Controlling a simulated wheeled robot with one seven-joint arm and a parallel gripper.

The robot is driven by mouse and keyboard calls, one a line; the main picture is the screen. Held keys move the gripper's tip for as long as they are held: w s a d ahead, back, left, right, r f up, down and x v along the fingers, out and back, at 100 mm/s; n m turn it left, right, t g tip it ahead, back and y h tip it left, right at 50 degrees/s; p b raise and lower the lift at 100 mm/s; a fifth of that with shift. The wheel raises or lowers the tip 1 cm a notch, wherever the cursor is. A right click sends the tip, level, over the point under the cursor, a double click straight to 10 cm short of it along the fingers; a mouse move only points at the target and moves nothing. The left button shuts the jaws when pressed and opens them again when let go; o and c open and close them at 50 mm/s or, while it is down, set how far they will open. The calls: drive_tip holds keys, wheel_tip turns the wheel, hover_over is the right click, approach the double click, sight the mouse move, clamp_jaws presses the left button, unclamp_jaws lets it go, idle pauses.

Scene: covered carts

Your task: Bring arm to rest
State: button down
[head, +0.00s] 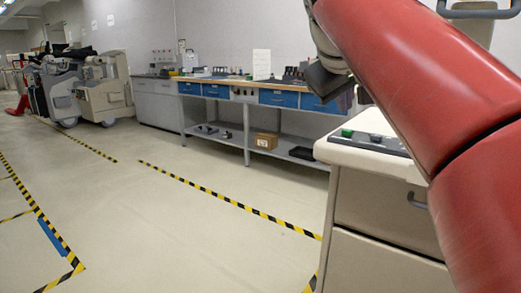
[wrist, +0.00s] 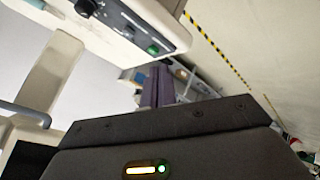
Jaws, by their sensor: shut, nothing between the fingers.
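My red arm reaches across the right side of the head view, bent with its end hanging down. My gripper (head: 328,84) is the dark part at its end, left of the arm and above the near cart (head: 375,215) in the picture. The arm partly hides it. In the wrist view the dark gripper body fills the bottom, and the narrow fingers (wrist: 158,86) stand together, shut and empty. The cart also shows in the wrist view (wrist: 120,45), at upper left, with a green button on its panel.
A workbench (head: 240,95) with blue drawers stands along the back wall, with a cardboard box (head: 266,141) on its lower shelf. Machines (head: 100,88) stand at far left. Yellow-black tape (head: 225,197) marks the floor, which is open at left and centre.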

drive_tip(key=s+f+m+g+y, duration=0.1)
drive_tip(key=s+f, duration=0.6)
drive_tip(key=f, duration=0.4)
drive_tip(key=s+f+m+g+y, duration=0.1)
drive_tip(key=s+f, duration=0.6)
drive_tip(key=f, duration=0.5)
drive_tip(key=s+f+m+y, duration=0.1)
drive_tip(key=s+f+m, duration=0.1)
drive_tip(key=s+f, duration=0.5)
wheel_tip(320, 180, down, 5)
drive_tip(key=shift+s+d+r+g+y, duration=0.15)
drive_tip(key=shift+r+g+y, duration=0.05)
drive_tip(key=shift+g+y, duration=0.2)
